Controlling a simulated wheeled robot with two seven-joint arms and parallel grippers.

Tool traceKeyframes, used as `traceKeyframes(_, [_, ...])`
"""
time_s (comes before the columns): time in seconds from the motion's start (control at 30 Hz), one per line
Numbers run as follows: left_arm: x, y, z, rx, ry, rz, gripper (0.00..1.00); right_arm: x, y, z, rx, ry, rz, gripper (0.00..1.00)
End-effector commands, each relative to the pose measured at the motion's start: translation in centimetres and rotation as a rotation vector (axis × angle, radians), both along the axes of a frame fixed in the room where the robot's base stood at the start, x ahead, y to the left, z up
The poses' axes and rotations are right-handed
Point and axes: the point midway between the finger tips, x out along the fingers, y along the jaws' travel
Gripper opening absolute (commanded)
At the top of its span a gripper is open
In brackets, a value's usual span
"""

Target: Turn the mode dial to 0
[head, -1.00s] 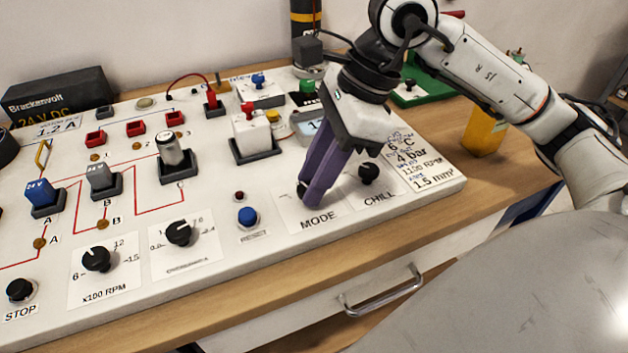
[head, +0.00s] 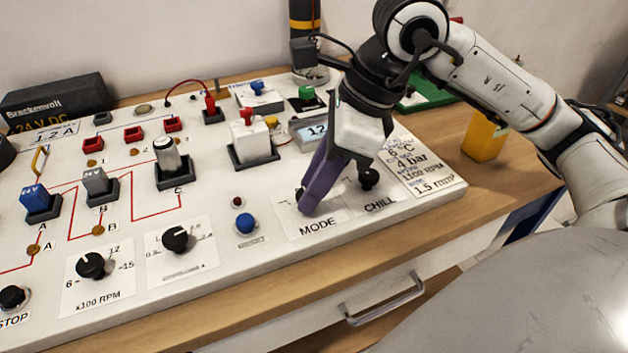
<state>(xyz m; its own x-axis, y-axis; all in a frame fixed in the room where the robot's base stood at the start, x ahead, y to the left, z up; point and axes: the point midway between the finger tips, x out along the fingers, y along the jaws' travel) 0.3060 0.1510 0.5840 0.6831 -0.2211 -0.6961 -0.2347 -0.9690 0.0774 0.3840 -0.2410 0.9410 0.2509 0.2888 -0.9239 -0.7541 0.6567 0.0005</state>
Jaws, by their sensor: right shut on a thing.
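The mode dial (head: 300,194) sits above the MODE label on the white panel (head: 270,260). Only a small dark part of it shows at the left edge of my right gripper's fingers. My right gripper (head: 307,205) points down, its purple fingers shut on the dial. The fingers hide most of the dial, its pointer and its scale marks, so I cannot tell its setting. My left gripper is not in view.
The black chill dial (head: 368,178) stands close to the right of my fingers. A blue button (head: 245,223) and two more black dials (head: 176,239) lie to the left. A small display (head: 313,130) stands behind. A drawer handle (head: 384,300) is below the bench edge.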

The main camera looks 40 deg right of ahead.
Motion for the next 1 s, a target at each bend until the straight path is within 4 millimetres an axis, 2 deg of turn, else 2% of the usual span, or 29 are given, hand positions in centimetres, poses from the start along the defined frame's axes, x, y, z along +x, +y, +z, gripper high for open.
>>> traceKeyframes(0.03, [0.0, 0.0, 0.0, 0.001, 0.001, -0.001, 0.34, 0.0, -0.1, 0.1, -0.001, -0.001, -0.001, 0.28])
traceKeyframes(0.13, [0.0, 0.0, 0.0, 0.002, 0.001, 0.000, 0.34, 0.0, -0.1, 0.1, -0.001, -0.001, -0.001, 0.45])
traceKeyframes(0.5, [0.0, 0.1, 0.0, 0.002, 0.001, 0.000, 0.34, 0.0, -0.2, 0.5, 0.000, -0.002, -0.001, 0.45])
traceKeyframes(0.57, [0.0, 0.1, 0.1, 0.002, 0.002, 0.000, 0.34, -0.2, -0.4, 1.2, 0.000, -0.003, -0.001, 0.45])
traceKeyframes(0.9, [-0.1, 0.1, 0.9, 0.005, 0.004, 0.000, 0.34, -1.8, -2.2, 7.2, 0.000, -0.006, -0.002, 0.45])
traceKeyframes(1.0, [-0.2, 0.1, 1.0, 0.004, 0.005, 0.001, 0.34, -2.1, -2.6, 8.5, 0.000, -0.005, -0.002, 0.45])
